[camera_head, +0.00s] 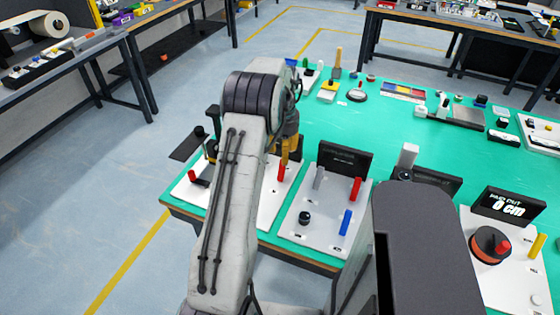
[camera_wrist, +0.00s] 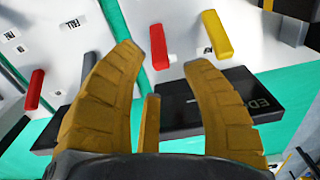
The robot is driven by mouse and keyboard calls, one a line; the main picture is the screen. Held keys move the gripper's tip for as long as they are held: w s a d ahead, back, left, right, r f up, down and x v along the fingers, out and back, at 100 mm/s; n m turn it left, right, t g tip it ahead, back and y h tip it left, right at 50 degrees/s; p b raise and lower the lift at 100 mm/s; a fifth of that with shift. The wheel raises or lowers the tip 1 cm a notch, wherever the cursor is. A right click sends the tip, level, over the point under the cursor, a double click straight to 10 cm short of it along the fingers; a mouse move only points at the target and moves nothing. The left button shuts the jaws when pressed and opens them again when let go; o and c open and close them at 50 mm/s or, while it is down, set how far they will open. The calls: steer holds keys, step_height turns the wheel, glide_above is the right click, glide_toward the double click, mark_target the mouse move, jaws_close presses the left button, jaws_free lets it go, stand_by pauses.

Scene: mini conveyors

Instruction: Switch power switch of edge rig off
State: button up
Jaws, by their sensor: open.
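My gripper (camera_wrist: 168,50) is open and empty, with two orange-yellow fingers spread apart in the wrist view. In the head view its orange fingers (camera_head: 290,150) show beside my arm, above the left white panel (camera_head: 268,212). A black sign (camera_wrist: 185,117) with letters starting "ED" lies behind the fingers in the wrist view. A red lever (camera_wrist: 159,47) and a yellow lever (camera_wrist: 218,33) show beyond the fingertips, and another red lever (camera_wrist: 35,88) stands at the left. In the head view the left panel has red levers (camera_head: 281,172); my arm hides much of it. I cannot tell which part is the power switch.
A middle panel (camera_head: 325,215) with grey, red and blue levers and a black knob stands close by. Tools and small parts lie farther back on the green table (camera_head: 350,125). Open floor lies to the left.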

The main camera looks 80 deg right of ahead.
mark_target(282, 170)
steer(key=shift+f, duration=2.05)
steer(key=shift+c, duration=0.2)
jaws_close()
